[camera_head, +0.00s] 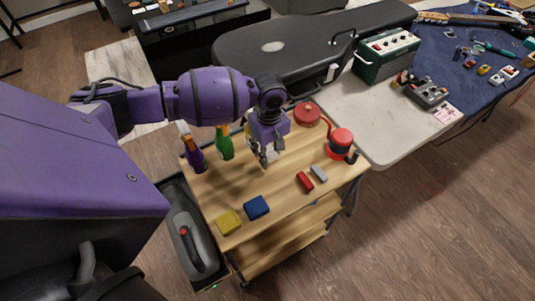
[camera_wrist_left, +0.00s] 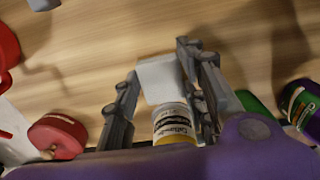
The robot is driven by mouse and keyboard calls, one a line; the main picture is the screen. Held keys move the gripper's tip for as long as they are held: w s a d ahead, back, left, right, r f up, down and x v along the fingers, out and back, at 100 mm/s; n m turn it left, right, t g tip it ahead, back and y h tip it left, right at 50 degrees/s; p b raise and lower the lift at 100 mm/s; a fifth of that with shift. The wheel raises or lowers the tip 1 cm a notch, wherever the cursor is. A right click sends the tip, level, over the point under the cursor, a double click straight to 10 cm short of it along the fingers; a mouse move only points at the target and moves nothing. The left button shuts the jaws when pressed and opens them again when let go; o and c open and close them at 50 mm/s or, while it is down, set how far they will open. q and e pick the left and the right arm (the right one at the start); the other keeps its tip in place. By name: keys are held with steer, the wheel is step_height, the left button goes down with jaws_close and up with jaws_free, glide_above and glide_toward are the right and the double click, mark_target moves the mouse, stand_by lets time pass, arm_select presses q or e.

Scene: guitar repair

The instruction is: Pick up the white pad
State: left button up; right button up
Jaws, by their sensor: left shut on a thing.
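The white pad (camera_wrist_left: 160,80) is a small, pale block between the fingers of my left gripper (camera_wrist_left: 158,74) in the left wrist view. The gripper is shut on it, with a finger at each side. In the head view, my left gripper (camera_head: 267,158) points down over the wooden cart top (camera_head: 220,190), and the pad (camera_head: 272,156) shows only as a small white patch, partly hidden by the fingers. I cannot tell whether the pad touches the wood. My right gripper is in neither view.
A labelled jar (camera_wrist_left: 174,122) is close by the fingers. Purple (camera_head: 195,158) and green (camera_head: 224,146) bottles stand left. A yellow pad (camera_head: 229,222) and blue pad (camera_head: 256,207) lie near the front. A red tin (camera_head: 307,113) and red container (camera_head: 340,142) stand right.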

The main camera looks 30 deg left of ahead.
mark_target(270, 155)
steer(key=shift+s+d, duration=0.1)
arm_select(q)
steer(key=shift+r, duration=0.6)
step_height(270, 155, up, 2)
steer(key=shift+d+r+p, duration=0.1)
steer(key=shift+r+p, duration=0.15)
steer(key=shift+p, duration=0.05)
steer(key=s+d+r+p, duration=0.2)
steer(key=s+d+r, duration=0.6)
steer(key=d, duration=0.3)
steer(key=shift+s+r, duration=0.2)
steer(key=shift+r, duration=0.45)
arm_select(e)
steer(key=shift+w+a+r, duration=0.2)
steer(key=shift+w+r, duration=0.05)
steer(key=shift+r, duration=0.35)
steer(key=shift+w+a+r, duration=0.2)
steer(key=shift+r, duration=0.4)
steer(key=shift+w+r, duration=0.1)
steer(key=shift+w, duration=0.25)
